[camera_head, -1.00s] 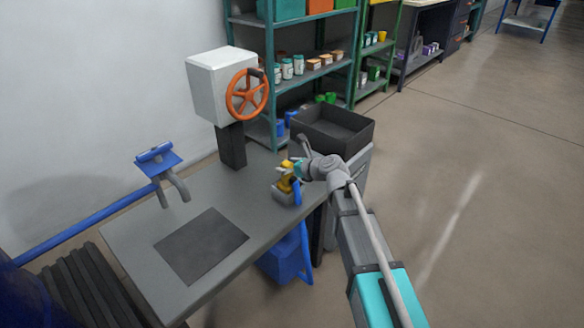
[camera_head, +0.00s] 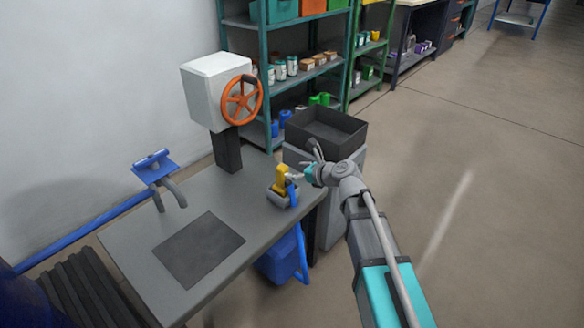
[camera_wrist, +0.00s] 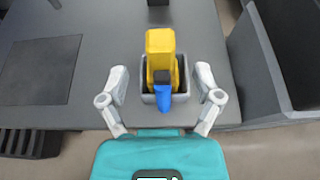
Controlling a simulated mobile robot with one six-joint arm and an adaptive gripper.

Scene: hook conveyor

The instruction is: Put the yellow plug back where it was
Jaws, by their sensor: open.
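The yellow plug (camera_wrist: 161,49) stands upright in a small grey holder (camera_wrist: 182,89) on the table, with a blue cable end (camera_wrist: 162,101) on its near side. In the head view the plug (camera_head: 281,178) sits in the grey holder (camera_head: 278,198) near the table's right edge. My gripper (camera_wrist: 160,84) is open in the wrist view, its fingers spread to the left and right of the holder, touching neither it nor the plug. In the head view my gripper (camera_head: 299,172) is just right of the plug.
The grey table (camera_head: 150,240) bears a dark square mat (camera_head: 198,248) and a white box with an orange handwheel (camera_head: 241,99). A black open bin (camera_head: 326,132) stands beyond my gripper. A blue stand (camera_head: 156,168) is at the left. Shelves stand behind.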

